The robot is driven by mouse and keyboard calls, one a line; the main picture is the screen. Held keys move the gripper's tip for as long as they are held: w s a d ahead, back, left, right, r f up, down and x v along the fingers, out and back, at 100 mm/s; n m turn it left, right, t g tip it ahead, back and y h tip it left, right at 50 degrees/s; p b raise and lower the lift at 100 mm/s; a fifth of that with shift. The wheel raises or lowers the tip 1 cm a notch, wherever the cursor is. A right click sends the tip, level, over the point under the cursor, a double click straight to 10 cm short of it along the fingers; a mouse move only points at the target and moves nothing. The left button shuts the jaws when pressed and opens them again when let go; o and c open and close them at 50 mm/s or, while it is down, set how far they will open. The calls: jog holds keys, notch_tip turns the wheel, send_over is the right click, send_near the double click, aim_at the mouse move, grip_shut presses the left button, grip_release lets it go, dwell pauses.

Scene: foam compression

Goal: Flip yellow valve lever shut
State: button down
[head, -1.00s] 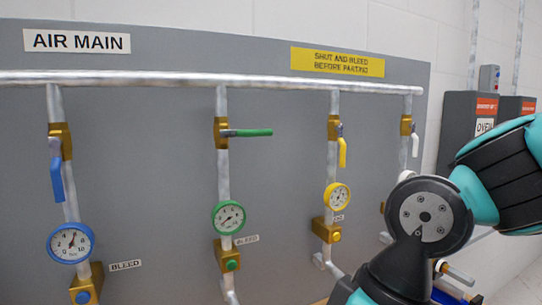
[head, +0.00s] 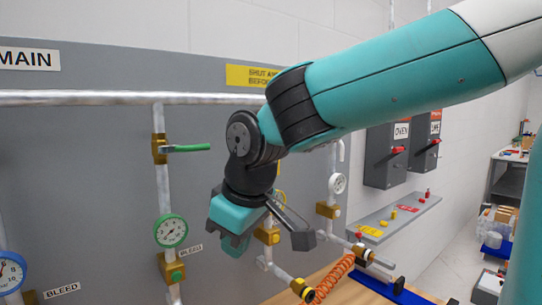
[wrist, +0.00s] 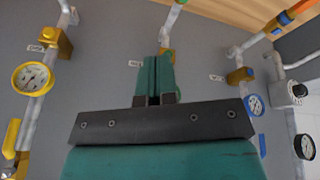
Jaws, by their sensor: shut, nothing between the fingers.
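The yellow valve lever (wrist: 12,138) shows at the left edge of the wrist view, lying roughly along its pipe. That view is upside down, with the bench at the top. The yellow-rimmed gauge (wrist: 32,78) is on the same pipe. My gripper (wrist: 155,75) is shut and empty, its teal fingers together in front of the grey panel, well to the side of the lever in that view. In the head view my gripper (head: 235,242) is in front of the panel, and my arm and wrist hide the yellow lever.
The green lever (head: 187,148) sticks out sideways left of my wrist. The white-rimmed gauge (head: 337,183) is to the right. Grey boxes (head: 386,155) and a shelf (head: 400,218) are on the right wall. An orange coiled hose (head: 338,270) hangs above the wooden bench (head: 345,290).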

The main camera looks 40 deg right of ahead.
jog(key=w+d+r+m+h, duration=0.1)
jog(key=w+d+r, duration=0.1)
jog(key=r, duration=0.3)
jog(key=w+d+r+m+t+h+p, duration=0.1)
jog(key=w+d+r+h, duration=0.1)
jog(key=w+d+r, duration=0.1)
jog(key=w+d+r+m+t+h+p, duration=0.1)
jog(key=w+d+r+m+h, duration=0.1)
jog(key=r, duration=0.6)
jog(key=w+d, duration=0.1)
jog(key=d, duration=0.1)
jog(key=shift+w+d, duration=0.25)
jog(key=shift+d, duration=0.15)
jog(key=w+d+f+p, duration=0.3)
jog(key=w+d+f, duration=0.2)
jog(key=d+f, duration=0.2)
jog(key=shift+w+d+f, duration=0.3)
jog(key=shift+w+f, duration=0.05)
jog(key=shift+f, duration=0.1)
